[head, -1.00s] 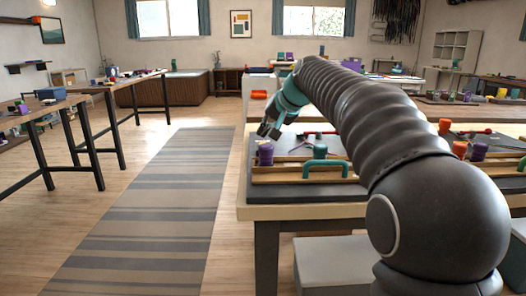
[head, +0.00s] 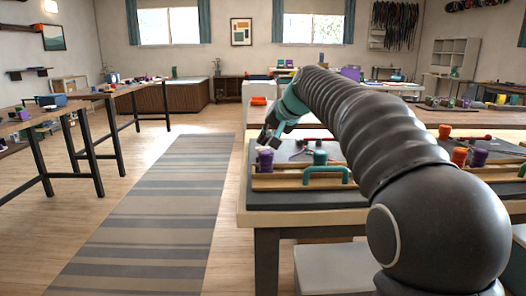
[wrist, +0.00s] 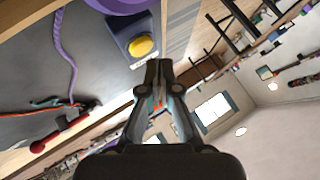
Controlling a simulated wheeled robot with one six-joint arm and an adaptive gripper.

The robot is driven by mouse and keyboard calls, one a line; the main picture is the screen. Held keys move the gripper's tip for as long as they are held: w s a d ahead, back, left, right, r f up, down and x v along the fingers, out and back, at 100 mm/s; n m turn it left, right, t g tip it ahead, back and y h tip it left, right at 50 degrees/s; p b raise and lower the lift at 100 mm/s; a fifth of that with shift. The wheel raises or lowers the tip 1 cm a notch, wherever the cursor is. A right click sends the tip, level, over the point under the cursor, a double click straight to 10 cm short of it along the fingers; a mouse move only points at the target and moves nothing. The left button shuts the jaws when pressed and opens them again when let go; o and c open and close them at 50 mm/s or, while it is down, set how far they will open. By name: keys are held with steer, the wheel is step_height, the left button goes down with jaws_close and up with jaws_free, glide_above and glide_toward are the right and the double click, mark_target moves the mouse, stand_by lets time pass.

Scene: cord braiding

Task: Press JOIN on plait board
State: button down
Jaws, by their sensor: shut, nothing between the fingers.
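The plait board (head: 270,200) is a dark slab on the near table, with a wooden rail along its front. In the wrist view, a round yellow button (wrist: 141,46) sits on a blue-grey box at the edge of the board (wrist: 30,60). A small label beside it is too blurred to read. My gripper (head: 267,139) is over the board's left part, behind the purple spool. In the wrist view my gripper (wrist: 158,68) is shut and empty, its tips near the button box with no contact visible. The button is not visible in the head view.
A purple spool (head: 265,161), a teal spool (head: 320,158) and a teal handle (head: 327,175) stand at the board's front. A purple cord (wrist: 70,50) and a red-ended tool (wrist: 38,146) lie on it. A striped rug (head: 150,220) covers clear floor to the left.

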steer(key=shift+f, duration=0.1)
stand_by(0.5)
steer(key=shift+f, duration=0.35)
steer(key=shift+f+b, duration=0.6)
steer(key=shift+b, duration=0.05)
stand_by(1.0)
steer(key=shift+r+p, duration=0.95)
steer(key=shift+r, duration=0.05)
steer(key=shift+r, duration=0.1)
step_height(320, 180, up, 3)
steer(key=p, duration=0.2)
steer(key=shift+p, duration=0.3)
steer(key=shift+r+p, duration=0.4)
steer(key=shift+r, duration=0.55)
